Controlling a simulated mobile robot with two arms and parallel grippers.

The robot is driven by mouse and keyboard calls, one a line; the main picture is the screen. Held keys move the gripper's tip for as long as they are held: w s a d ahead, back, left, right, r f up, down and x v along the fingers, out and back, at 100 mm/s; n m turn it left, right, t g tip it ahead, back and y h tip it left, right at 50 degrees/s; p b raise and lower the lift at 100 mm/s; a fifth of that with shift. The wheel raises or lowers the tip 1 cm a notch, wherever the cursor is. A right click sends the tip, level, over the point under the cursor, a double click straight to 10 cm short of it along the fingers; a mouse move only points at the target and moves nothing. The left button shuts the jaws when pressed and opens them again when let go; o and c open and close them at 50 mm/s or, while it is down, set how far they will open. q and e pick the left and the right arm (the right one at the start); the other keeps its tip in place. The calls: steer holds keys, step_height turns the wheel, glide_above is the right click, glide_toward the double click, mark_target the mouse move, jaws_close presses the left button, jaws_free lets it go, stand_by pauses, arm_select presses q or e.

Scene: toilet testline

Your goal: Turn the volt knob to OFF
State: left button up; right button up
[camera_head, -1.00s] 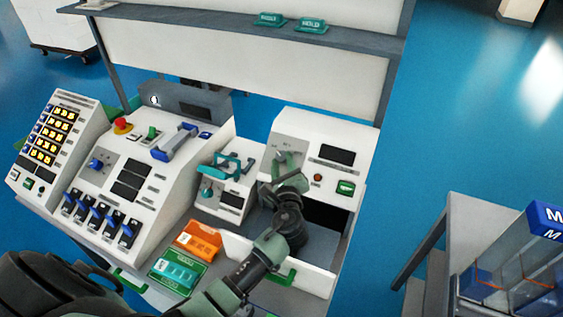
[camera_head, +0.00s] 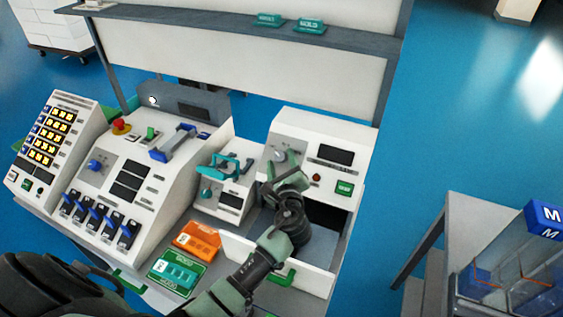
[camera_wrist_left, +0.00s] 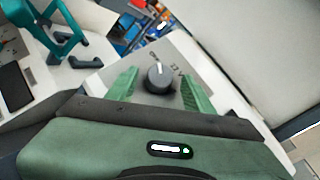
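The volt knob (camera_wrist_left: 158,78) is a round dark knob with a pale pointer line. It sits on the grey panel of the white right-hand console (camera_head: 345,128). In the left wrist view the pointer is close to upright, between a small label at upper left and a voltage marking at right. My left gripper (camera_wrist_left: 159,88) has its green fingertips on either side of the knob, apart from each other, with visible gaps to the knob. In the head view the left gripper (camera_head: 283,168) is at this panel and partly hides the knob area. My right gripper is not in view.
An open white drawer (camera_head: 310,277) is under my left arm. A small unit with a teal handle (camera_head: 225,165) stands just left. Consoles with blue switches (camera_head: 98,218) are farther left. Orange (camera_head: 197,240) and green (camera_head: 175,275) boxes lie in front. A shelf (camera_head: 220,30) runs behind.

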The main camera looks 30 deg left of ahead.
arm_select(q)
steer(key=shift+s+d, duration=0.1)
steer(key=shift+s+d+f, duration=0.1)
steer(key=shift+s+d, duration=0.1)
steer(key=shift+s, duration=0.05)
steer(key=b+v, duration=0.1)
steer(key=v, duration=0.6)
steer(key=shift+b, duration=0.4)
steer(key=shift+a, duration=0.1)
